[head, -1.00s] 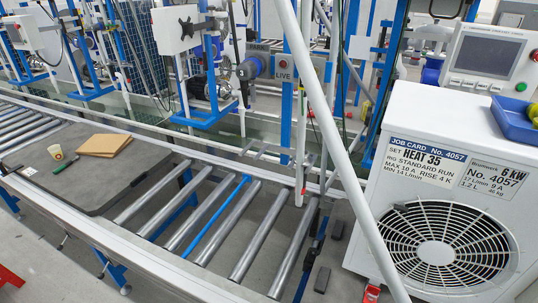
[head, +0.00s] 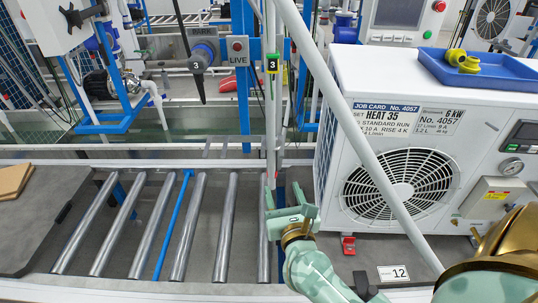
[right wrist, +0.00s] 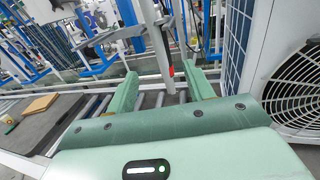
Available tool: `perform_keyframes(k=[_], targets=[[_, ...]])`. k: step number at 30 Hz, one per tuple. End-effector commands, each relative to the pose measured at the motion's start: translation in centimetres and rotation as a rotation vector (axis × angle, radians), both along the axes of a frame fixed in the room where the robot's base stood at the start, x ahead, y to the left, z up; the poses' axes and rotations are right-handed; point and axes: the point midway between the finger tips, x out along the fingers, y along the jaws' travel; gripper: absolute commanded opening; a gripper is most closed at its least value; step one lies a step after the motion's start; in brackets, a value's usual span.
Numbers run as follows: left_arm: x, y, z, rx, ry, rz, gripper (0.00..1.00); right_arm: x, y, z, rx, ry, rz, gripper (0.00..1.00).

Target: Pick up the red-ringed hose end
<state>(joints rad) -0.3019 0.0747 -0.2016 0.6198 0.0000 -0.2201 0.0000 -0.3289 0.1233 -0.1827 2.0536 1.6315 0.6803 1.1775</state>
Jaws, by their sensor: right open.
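The red-ringed hose end (right wrist: 170,80) hangs upright as a pale grey tube with a small red band, seen in the right wrist view. It also shows in the head view as the lower part of a thin vertical pale hose (head: 270,150). My right gripper (head: 285,200) is open and empty. In the right wrist view its two green fingers (right wrist: 163,88) stand on either side of the hose end in the picture. I cannot tell whether the hose is between the fingertips or just beyond them. My left gripper is not in view.
A white heat-pump unit (head: 340,110) with a fan grille stands close on the right, carrying a blue tray (head: 485,72). A pale slanted pole (head: 345,120) crosses in front of it. Metal rollers (head: 225,220) lie below.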

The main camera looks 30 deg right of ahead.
Motion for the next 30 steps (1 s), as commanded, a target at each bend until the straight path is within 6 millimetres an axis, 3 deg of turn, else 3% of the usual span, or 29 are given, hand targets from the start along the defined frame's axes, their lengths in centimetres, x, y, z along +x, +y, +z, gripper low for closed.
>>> perform_keyframes(k=[12,30], targets=[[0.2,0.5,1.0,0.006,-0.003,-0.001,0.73,8.5,-3.2,0.1,0.000,-0.003,0.000,0.53],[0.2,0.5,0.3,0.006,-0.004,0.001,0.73,14.7,-6.1,-1.0,-0.001,-0.003,0.001,0.53]])
